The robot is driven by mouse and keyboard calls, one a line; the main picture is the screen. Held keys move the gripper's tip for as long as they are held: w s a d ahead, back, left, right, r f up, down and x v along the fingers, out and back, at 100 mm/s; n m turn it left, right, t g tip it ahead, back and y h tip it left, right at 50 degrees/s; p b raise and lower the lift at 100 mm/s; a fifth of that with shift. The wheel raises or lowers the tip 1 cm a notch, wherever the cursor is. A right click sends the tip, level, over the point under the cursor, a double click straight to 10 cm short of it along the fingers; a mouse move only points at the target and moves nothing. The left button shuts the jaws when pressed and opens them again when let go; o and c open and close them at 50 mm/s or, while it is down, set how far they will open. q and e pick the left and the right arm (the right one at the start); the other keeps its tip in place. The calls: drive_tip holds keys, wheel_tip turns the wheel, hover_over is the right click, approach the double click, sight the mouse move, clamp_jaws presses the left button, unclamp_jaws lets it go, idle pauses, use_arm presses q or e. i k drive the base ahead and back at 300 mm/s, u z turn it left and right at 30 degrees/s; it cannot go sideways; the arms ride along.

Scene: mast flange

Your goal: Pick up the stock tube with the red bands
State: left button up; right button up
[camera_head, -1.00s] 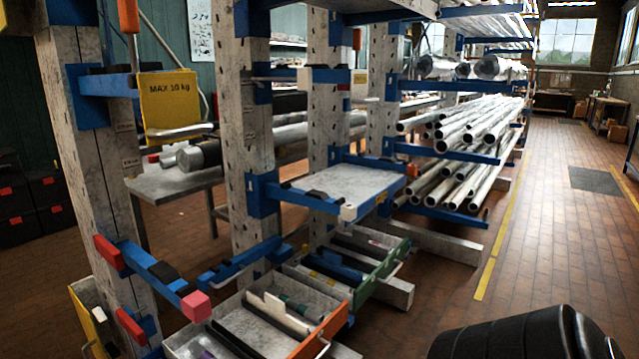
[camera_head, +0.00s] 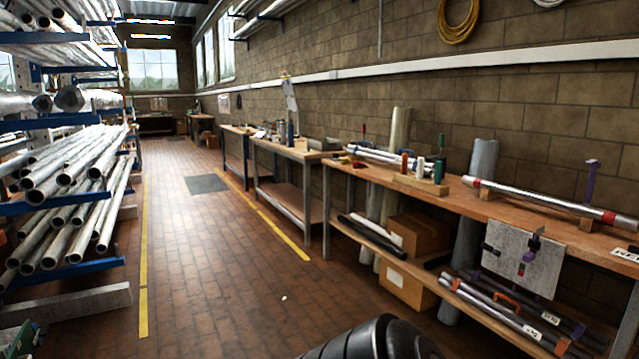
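A silvery stock tube with red bands (camera_head: 540,199) lies on the wooden workbench (camera_head: 453,200) at the right, along the wall. One red band shows near its left end and another near the right edge of the picture, where the tube runs close to the edge. It appears to rest on small wooden blocks. Neither gripper is in view. A black ribbed rounded part at the bottom centre seems to be part of my own arm.
Another tube (camera_head: 385,157) lies farther back on the bench, behind a wooden block with coloured upright tools. A grey plate (camera_head: 522,258) hangs at the bench front. Tubes (camera_head: 500,313) and boxes fill the lower shelf. Tube racks stand left; the brick aisle (camera_head: 215,270) is clear.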

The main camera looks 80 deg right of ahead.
sight(626, 224)
drive_tip(key=z, duration=3.5)
drive_tip(key=i, duration=0.7)
drive_tip(key=u, duration=0.3)
